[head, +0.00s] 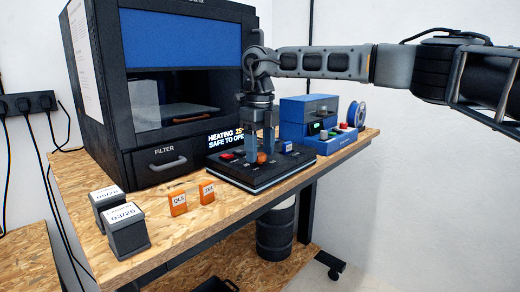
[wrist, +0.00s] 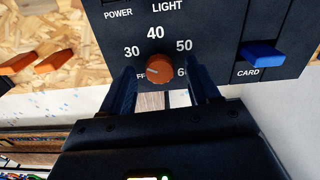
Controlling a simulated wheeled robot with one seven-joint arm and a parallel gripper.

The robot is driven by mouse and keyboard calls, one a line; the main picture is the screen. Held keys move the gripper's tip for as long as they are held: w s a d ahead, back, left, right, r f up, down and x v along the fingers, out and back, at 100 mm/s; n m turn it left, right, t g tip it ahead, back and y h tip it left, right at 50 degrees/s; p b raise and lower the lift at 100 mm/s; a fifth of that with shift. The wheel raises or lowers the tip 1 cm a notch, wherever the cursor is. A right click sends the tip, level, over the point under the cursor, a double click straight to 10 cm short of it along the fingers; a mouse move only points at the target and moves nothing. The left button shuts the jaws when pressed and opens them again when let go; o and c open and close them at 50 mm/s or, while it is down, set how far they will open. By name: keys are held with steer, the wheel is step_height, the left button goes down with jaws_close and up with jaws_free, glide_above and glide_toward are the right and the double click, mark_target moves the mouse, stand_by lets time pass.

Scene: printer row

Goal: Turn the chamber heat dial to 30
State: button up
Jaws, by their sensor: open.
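The chamber heat dial (wrist: 159,69) is a round orange knob on a dark panel, with marks 30, 40, 50, 60 and a partly hidden OFF around it. A faint pale mark on it seems to point left, between OFF and 30; I cannot tell exactly. In the head view the dial (head: 262,158) is on the low black control box (head: 285,172). My gripper (wrist: 162,72) is open, its two blue fingers on either side of the dial. It points down at the dial in the head view (head: 261,153). Contact is not clear.
A blue CARD slider (wrist: 263,54) is right of the dial. A red control (head: 227,156) is on the box's left side. The printer (head: 165,130) stands behind, its display (head: 226,138) reading HEATING and SAFE TO OPEN. Orange tags (head: 178,203) and dark canisters (head: 126,230) stand front left.

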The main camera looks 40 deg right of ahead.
mark_target(260, 154)
step_height(260, 154, up, 8)
steer(key=shift+f, duration=0.2)
stand_by(0.7)
